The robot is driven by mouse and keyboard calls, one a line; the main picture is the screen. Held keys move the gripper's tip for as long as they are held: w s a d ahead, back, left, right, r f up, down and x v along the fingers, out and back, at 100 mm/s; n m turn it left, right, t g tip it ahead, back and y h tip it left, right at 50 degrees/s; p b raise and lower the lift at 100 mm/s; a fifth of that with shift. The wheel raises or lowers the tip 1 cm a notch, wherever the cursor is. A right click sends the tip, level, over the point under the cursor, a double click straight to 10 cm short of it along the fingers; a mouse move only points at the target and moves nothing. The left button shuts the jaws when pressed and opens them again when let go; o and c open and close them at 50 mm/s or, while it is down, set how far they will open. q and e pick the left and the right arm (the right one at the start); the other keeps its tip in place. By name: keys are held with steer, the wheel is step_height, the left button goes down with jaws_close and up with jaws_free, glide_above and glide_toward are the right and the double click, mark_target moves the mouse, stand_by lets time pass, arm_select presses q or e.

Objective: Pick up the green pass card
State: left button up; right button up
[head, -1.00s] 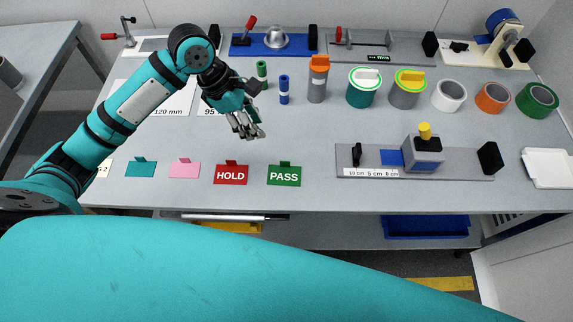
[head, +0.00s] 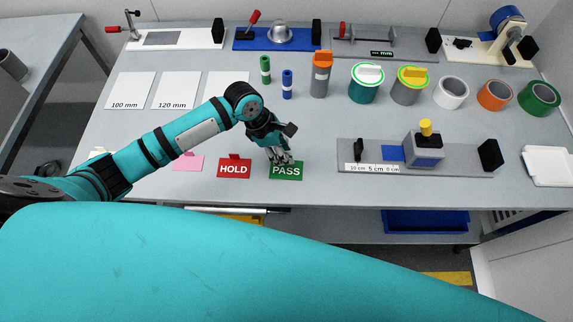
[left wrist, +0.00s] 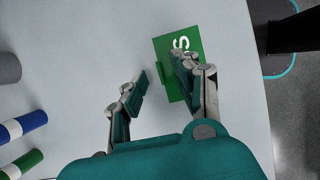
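The green pass card (head: 286,173) lies near the front edge of the table, with white PASS lettering and a small green tab on its far edge. In the left wrist view the card (left wrist: 196,43) is partly covered by one finger. My left gripper (head: 281,161) is at the far edge of the card, pointing down. In the left wrist view the left gripper (left wrist: 160,75) is open, with its fingers on either side of the tab. Whether the fingers touch the card cannot be told. My right gripper is not in view.
A red HOLD card (head: 234,169) lies just left of the pass card, and a pink card (head: 189,162) lies beyond it. A grey fixture (head: 350,155) stands to the right. Blue and green cylinders (head: 287,85) and an orange-capped bottle (head: 320,78) stand behind.

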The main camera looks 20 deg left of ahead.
arm_select(q)
steer(key=shift+d+f, duration=0.25)
steer(key=shift+f, duration=0.35)
jaws_close()
steer(key=shift+r, duration=0.1)
